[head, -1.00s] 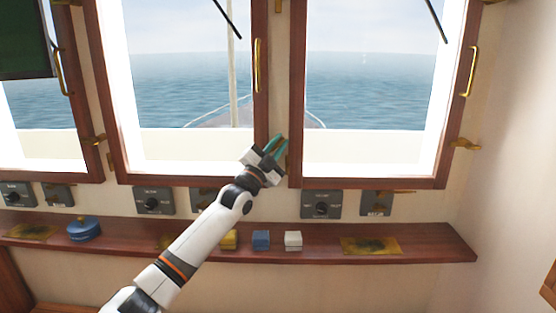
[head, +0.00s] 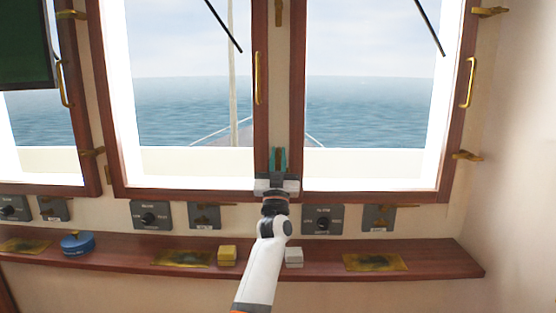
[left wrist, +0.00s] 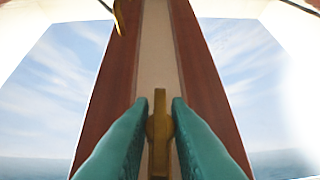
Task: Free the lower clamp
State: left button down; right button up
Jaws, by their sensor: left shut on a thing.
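My left gripper (head: 278,155) is at the bottom of the pale post between two wood-framed windows, with its teal fingers pointing up. In the left wrist view its fingers (left wrist: 158,130) lie on both sides of a brass clamp (left wrist: 159,107) and are shut on it. This lower clamp stands upright along the post, its lower part partly hidden by the fingers. In the head view the gripper mostly hides it. Another brass clamp (head: 278,12) sits higher on the same post. My right gripper is not in view.
Other brass clamps sit beside the frames, at the left (head: 92,152) and right (head: 466,155). Grey switch boxes (head: 323,219) line the wall.

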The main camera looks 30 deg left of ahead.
pick_arm(q)
jog(key=shift+n+g+y, duration=0.3)
jog(key=shift+n+y, duration=0.2)
jog(key=shift+n, duration=0.2)
jog(key=c, duration=1.4)
grip_release()
jog(key=shift+o, duration=0.2)
jog(key=shift+s+d+f, duration=0.2)
jog(key=shift+s+f, duration=0.05)
jog(key=shift+f, duration=0.1)
jog(key=b+v, duration=0.2)
jog(key=v, duration=0.9)
